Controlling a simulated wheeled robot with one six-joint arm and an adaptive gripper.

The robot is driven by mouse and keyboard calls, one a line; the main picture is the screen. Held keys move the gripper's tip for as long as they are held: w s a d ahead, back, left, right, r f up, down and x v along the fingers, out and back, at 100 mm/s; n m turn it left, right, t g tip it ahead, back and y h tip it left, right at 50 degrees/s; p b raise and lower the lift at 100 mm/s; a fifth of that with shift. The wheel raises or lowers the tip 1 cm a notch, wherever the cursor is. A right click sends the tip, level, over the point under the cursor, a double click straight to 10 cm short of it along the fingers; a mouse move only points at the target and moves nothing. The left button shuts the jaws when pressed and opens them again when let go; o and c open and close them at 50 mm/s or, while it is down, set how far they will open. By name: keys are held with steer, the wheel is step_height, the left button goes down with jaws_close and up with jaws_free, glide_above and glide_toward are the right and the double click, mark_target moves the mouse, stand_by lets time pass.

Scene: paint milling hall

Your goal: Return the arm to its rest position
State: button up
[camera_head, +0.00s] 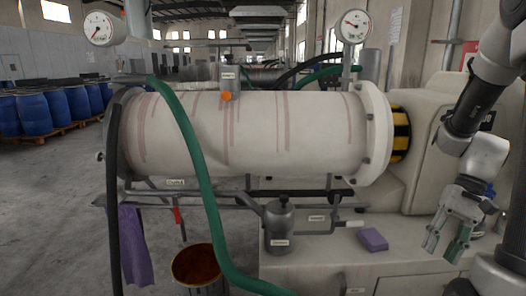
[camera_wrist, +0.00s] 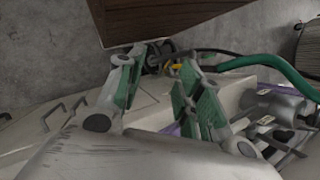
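My gripper (camera_head: 445,248) hangs at the right of the head view, fingers pointing down, in front of the pale machine housing. Its two fingers stand apart with nothing between them. In the wrist view the gripper (camera_wrist: 152,78) also shows a clear gap between its green-padded fingers. My arm is bent on the right side of the head view, with the gripper to the right of a purple block (camera_head: 373,239) and apart from it.
A large white horizontal cylinder (camera_head: 270,132) fills the middle. A green hose (camera_head: 200,165) hangs before it. A grey pot (camera_head: 280,222) stands on the ledge. A purple cloth (camera_head: 135,243) hangs left, near a bucket (camera_head: 198,268). Blue drums (camera_head: 35,114) stand far left.

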steer(key=s+a+r+n+t+h, duration=0.2)
steer(key=r+t, duration=0.2)
steer(key=r, duration=0.3)
steer(key=s+a+r+n+t+h, duration=0.3)
steer(key=r, duration=0.5)
steer(key=shift+s+r+t, duration=0.2)
steer(key=shift+r+t, duration=0.05)
steer(key=shift+t, duration=0.15)
steer(key=shift+o, duration=0.5)
steer(key=shift+a, duration=0.1)
